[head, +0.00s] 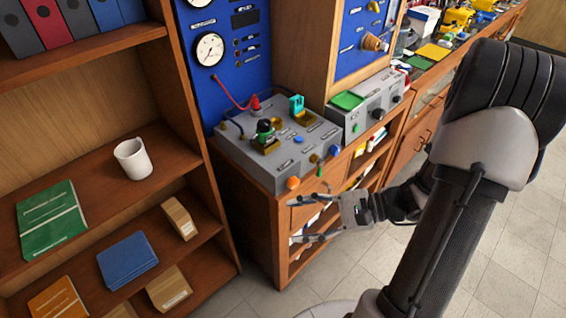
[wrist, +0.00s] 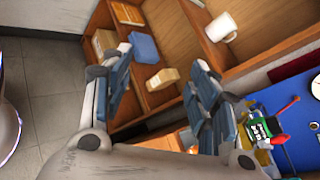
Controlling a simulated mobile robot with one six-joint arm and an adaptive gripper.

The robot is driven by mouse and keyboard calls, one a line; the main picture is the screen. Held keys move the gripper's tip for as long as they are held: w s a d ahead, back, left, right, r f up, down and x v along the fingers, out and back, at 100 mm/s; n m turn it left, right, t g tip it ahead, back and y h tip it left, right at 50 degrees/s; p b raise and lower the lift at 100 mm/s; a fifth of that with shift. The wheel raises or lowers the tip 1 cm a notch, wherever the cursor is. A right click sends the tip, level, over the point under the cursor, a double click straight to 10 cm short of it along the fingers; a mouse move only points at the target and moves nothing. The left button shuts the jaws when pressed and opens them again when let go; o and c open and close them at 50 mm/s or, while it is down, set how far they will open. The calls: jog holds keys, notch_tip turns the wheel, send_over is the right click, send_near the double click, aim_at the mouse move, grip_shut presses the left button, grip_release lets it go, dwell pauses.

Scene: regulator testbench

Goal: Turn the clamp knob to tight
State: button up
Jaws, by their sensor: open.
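The grey testbench box (head: 262,165) sits on a wooden cabinet, with several knobs and fittings on it. I cannot tell for sure which one is the clamp knob. A green and black fitting on a gold base (head: 265,137) and a teal piece (head: 297,105) stand on its top. An orange knob (head: 293,183) and a blue knob (head: 335,150) are on its front edge. My gripper (head: 296,222) is open and empty, in front of the cabinet and below the orange knob, touching nothing that I can see. In the wrist view the green fitting (wrist: 262,130) shows at the lower right, beyond the fingers.
A blue gauge panel (head: 225,60) rises behind the box. A shelf unit at the left holds a white mug (head: 133,158), books and small boxes. A second grey box (head: 370,108) stands to the right. The tiled floor (head: 490,260) at the right is clear.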

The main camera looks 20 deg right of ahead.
jog(key=w+d+f+m+t, duration=0.1)
jog(key=d+f+m+t, duration=0.4)
jog(key=d, duration=0.1)
jog(key=m+t+h, duration=0.6)
jog(key=m+h, duration=0.1)
jog(key=m, duration=0.1)
send_near(296, 185)
jog(key=b+x, duration=0.3)
jog(key=x, duration=0.5)
jog(key=shift+b, duration=0.3)
jog(key=shift+c, duration=0.3)
jog(key=c, duration=1)
